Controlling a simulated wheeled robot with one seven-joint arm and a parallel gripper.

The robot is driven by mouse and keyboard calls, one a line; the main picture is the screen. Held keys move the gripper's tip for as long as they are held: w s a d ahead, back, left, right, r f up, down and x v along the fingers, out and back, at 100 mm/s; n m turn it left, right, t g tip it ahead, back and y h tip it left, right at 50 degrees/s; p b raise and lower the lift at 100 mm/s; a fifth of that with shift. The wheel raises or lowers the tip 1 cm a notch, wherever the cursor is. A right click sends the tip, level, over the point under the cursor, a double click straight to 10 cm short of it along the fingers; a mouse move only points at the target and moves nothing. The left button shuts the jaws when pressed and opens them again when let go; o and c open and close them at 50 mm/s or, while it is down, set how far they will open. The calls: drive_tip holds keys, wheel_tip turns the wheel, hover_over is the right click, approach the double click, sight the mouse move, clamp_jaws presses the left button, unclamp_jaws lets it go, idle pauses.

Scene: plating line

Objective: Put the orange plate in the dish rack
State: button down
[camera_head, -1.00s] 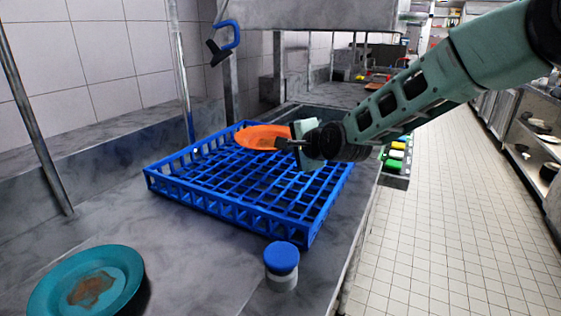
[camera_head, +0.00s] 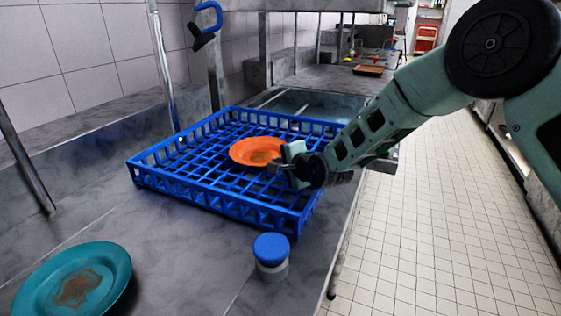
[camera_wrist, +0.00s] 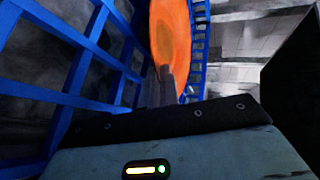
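The orange plate (camera_head: 257,148), with a brownish patch at its middle, is inside the outline of the blue dish rack (camera_head: 165,183), over the grid toward its right side. In the head view it looks close to the grid; I cannot tell whether it rests on it. My gripper (camera_head: 277,166) is at the plate's right rim, and its fingers look shut on that rim. In the wrist view the plate (camera_wrist: 168,35) stretches out ahead of the fingers (camera_wrist: 163,82), which overlap its near edge. The rack's blue bars (camera_wrist: 85,45) show beside it.
A teal plate (camera_head: 105,262) with a brown stain lies on the grey counter at front left. A blue-capped container (camera_head: 271,256) stands just in front of the rack. A sink basin (camera_head: 310,104) lies behind the rack. The tiled floor at right is clear.

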drive_tip(key=shift+r, duration=0.1)
drive_tip(key=shift+f+b, duration=0.3)
drive_tip(key=c, duration=1.6)
unclamp_jaws()
drive_tip(key=shift+c, duration=0.2)
drive_tip(key=shift+r+p, duration=0.2)
drive_tip(key=shift+p, duration=0.1)
drive_tip(key=shift+s+d+r, duration=0.1)
drive_tip(key=shift+s+d, duration=0.05)
drive_tip(key=shift+s, duration=0.05)
drive_tip(key=b+v, duration=0.1)
drive_tip(key=v, duration=1)
drive_tip(key=shift+s+d, duration=0.2)
